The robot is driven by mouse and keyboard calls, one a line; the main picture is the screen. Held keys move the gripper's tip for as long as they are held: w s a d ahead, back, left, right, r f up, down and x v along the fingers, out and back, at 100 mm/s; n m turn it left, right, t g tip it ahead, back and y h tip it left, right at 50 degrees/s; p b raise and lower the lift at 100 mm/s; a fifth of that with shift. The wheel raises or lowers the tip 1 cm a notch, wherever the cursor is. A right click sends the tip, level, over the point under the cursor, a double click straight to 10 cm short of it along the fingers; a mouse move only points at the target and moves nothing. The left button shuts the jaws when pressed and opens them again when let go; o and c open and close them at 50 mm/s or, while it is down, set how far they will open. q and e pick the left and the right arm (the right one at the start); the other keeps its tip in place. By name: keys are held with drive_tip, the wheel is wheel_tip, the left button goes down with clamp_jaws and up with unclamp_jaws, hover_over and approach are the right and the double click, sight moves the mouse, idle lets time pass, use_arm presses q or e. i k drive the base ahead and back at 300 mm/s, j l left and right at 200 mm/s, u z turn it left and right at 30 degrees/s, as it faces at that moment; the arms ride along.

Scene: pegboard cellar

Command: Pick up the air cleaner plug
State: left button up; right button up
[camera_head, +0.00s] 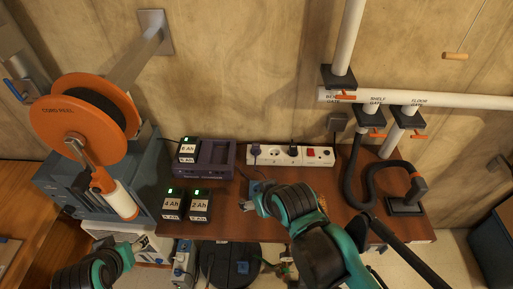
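I cannot tell for sure which plug belongs to the air cleaner. A dark purple-blue plug (256,150) and a black plug (293,150) sit in the white power strip (270,160) at the back of the brown bench. A small blue plug-like piece (243,267) lies on a round black object below the bench front. My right gripper (257,194) is low over the bench, in front of the strip, beside a small grey-blue piece; its hand hides the contact and finger gap. My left gripper (128,254) is at the lower left, its fingers unclear.
Battery packs (186,204) and a purple charger (217,158) occupy the bench's left. An orange cord reel (85,118) hangs at left. A black hose (358,178) and white pipes (435,99) with orange gates stand at right. Some bench (230,225) is bare.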

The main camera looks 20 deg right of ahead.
sight(293, 149)
drive_tip(key=z, duration=1.35)
drive_tip(key=l+u, duration=0.1)
drive_tip(key=u, duration=0.4)
drive_tip(key=l+u, duration=0.15)
drive_tip(key=u, duration=0.3)
drive_tip(key=l+z, duration=0.1)
drive_tip(key=z, duration=0.3)
drive_tip(key=l+z, duration=0.1)
drive_tip(key=z, duration=0.25)
drive_tip(key=i+z, duration=0.1)
drive_tip(key=z, duration=0.3)
drive_tip(key=l+z, duration=0.15)
drive_tip(key=z, duration=0.2)
drive_tip(key=i+j, duration=0.05)
